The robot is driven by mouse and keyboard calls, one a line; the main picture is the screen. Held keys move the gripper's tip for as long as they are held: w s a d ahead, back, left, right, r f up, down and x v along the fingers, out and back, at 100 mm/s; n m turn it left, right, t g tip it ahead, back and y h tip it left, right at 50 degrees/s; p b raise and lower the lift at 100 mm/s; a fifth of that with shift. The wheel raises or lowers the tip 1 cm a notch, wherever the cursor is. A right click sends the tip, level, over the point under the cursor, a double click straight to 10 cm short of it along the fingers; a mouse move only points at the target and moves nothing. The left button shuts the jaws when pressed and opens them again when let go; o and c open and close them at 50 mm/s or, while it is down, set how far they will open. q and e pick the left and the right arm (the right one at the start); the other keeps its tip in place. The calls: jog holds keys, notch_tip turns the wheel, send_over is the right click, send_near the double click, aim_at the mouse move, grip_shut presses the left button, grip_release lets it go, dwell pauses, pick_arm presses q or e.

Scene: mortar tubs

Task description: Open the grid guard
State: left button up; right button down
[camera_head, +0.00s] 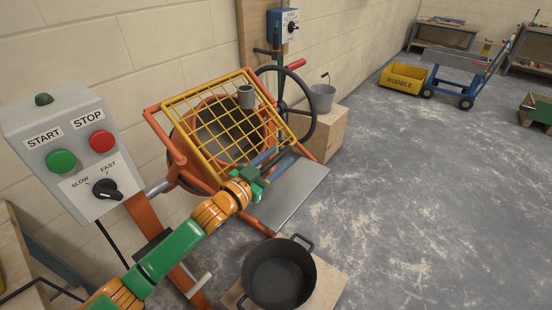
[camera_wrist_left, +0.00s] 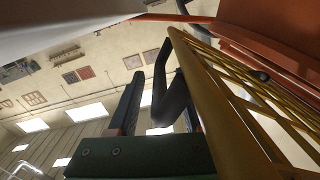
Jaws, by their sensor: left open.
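The yellow grid guard (camera_head: 186,99) lies closed and tilted over the orange drum mouth of the mixer. Its yellow frame edge (camera_wrist_left: 215,105) runs close along the right of my fingers in the left wrist view. My left gripper (camera_head: 279,157) is open at the guard's lower right edge. In the left wrist view, a dark bent bar (camera_wrist_left: 161,75) shows between the fingers of the left gripper (camera_wrist_left: 158,88), beside the frame. I cannot tell whether they touch it. My right gripper is not in view.
A small grey cup (camera_head: 246,97) appears on the grid. A black handwheel (camera_head: 313,112) stands close right of the guard. A control box (camera_head: 70,150) is at left, and a black pot (camera_head: 279,281) stands below on a board.

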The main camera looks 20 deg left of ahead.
pick_arm(q)
jog(key=c, duration=0.7)
jog(key=shift+a+f, duration=0.1)
grip_shut()
jog(key=shift+f, duration=0.1)
dwell(0.4)
